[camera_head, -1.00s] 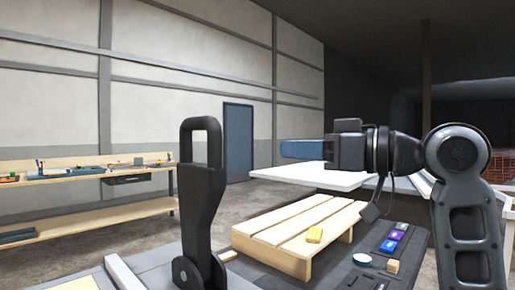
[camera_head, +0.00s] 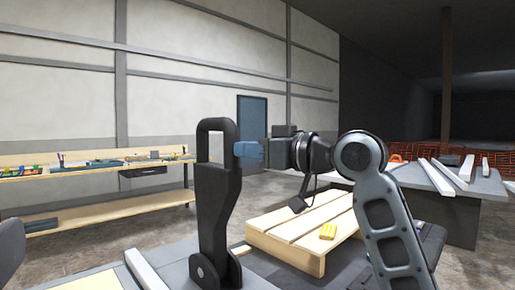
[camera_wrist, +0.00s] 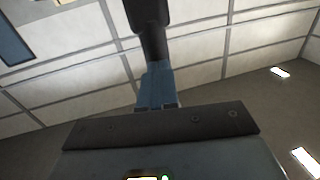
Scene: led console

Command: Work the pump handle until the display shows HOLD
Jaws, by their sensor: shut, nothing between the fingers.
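The pump handle (camera_head: 216,190) is a black lever with a looped top. It stands nearly upright on a pivot at the front of the bench in the head view. My gripper (camera_head: 240,150) has blue fingers, shut and empty, pointing left at the right side of the loop. The fingertips meet the handle's edge in the picture; I cannot tell if they touch. In the wrist view, my shut fingers (camera_wrist: 157,85) point up at the dark handle (camera_wrist: 148,22), which overlaps the picture above them. No readable display shows in either view.
A shelf bench (camera_head: 90,173) with tools stands at the back left. A grey table (camera_head: 445,190) with white beams is at the right. A blue door (camera_head: 252,112) is behind.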

